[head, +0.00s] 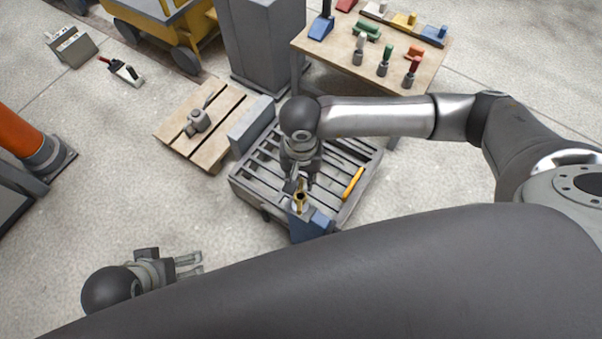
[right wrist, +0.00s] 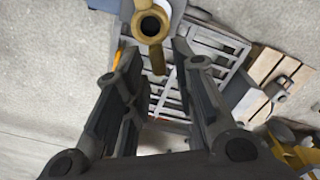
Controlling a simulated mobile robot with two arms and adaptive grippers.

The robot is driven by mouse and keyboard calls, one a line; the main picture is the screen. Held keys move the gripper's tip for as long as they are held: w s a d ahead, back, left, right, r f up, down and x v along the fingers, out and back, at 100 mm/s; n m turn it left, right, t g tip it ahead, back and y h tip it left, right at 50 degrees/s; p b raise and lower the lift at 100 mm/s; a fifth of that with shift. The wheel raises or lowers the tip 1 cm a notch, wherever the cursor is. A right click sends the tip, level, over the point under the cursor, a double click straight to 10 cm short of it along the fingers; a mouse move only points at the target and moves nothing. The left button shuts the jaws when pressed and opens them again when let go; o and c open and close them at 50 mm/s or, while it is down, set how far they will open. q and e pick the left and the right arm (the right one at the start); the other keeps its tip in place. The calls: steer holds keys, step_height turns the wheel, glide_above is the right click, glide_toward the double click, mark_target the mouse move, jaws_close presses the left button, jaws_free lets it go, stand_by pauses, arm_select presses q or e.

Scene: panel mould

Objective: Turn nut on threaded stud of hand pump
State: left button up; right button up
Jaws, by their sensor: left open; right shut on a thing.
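A brass-coloured part with a round dark hole (head: 299,203) stands at the front edge of the slatted grey table, above a blue block (head: 312,226). It also shows at the top of the right wrist view (right wrist: 150,24), with a short brass stem below the ring. I cannot tell whether it is the nut or part of the pump; no thread is visible. My left gripper (head: 192,264) is open and empty above the floor at lower left.
A yellow bar (head: 353,183) lies on the slatted grey table (head: 245,185). A wooden pallet (head: 222,150) with a grey fitting (head: 198,122) is to its left. A wooden bench (head: 395,60) with coloured tools stands behind. My own dark arm link covers the foreground. Bare floor surrounds the left gripper.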

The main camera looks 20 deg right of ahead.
arm_select(q)
steer(key=shift+f, duration=0.3)
steer(key=shift+w+b, duration=0.15)
steer(key=shift+b, duration=0.15)
arm_select(e)
steer(key=shift+f, duration=0.1)
stand_by(0.3)
arm_select(q)
steer(key=shift+w+d+r+t, duration=0.2)
steer(key=shift+w+t, duration=0.1)
steer(key=shift+w, duration=0.25)
steer(key=shift+w+d+r+t, duration=0.15)
steer(key=shift+w+t, duration=0.15)
steer(key=shift+w, duration=0.25)
arm_select(e)
steer(key=shift+f, duration=0.2)
arm_select(q)
steer(key=shift+w+d+r+t+h+b, duration=0.1)
steer(key=shift+w+d+t+h+b, duration=0.15)
steer(key=shift+w, duration=0.25)
steer(key=shift+w+d+r+t+h+b, duration=0.1)
steer(key=shift+w+t+b, duration=0.1)
steer(key=shift+w+t, duration=0.25)
arm_select(e)
steer(key=shift+f, duration=0.2)
arm_select(q)
steer(key=shift+w, duration=0.15)
